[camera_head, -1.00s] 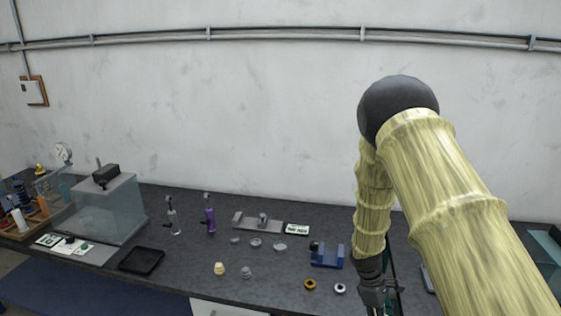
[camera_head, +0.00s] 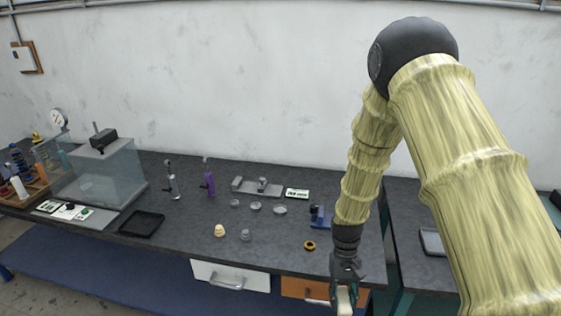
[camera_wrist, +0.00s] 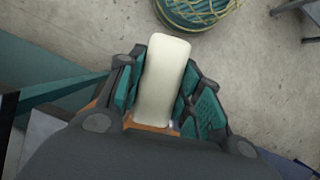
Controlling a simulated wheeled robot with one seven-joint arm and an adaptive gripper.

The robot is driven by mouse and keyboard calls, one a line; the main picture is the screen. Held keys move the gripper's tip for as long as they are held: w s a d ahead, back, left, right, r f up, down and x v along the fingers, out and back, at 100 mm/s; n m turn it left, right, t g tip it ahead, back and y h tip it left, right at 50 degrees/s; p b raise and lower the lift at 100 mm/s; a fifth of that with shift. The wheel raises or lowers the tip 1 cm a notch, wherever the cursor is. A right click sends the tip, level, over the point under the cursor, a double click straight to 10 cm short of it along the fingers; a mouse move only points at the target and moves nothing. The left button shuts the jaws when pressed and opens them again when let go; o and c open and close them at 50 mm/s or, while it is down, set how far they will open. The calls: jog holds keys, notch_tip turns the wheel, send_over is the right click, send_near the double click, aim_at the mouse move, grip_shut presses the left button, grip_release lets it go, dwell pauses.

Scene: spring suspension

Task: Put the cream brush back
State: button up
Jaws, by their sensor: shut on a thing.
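My gripper (camera_wrist: 158,92) is shut on the cream brush (camera_wrist: 165,75), which shows as a smooth, pale, rounded block between the teal finger pads in the wrist view. Bristles cannot be made out. An orange-brown patch shows at its lower end, and I cannot tell whether it belongs to the brush. In the head view my gripper (camera_head: 346,285) points down at the bench's front edge, near the orange drawer (camera_head: 298,288). Only a small pale bit of the brush (camera_head: 345,301) shows there.
The dark bench (camera_head: 150,258) holds a clear tank (camera_head: 105,180), a black tray (camera_head: 142,223), a purple tool (camera_head: 209,183), small cups and a blue fixture (camera_head: 320,218) partly behind my arm. A white drawer (camera_head: 230,273) is below. A yellow-laced round thing (camera_wrist: 195,10) is on the floor.

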notch_tip(320, 180, down, 9)
jog(key=b, duration=0.8)
jog(key=shift+a+f, duration=0.1)
jog(key=shift+a, duration=0.05)
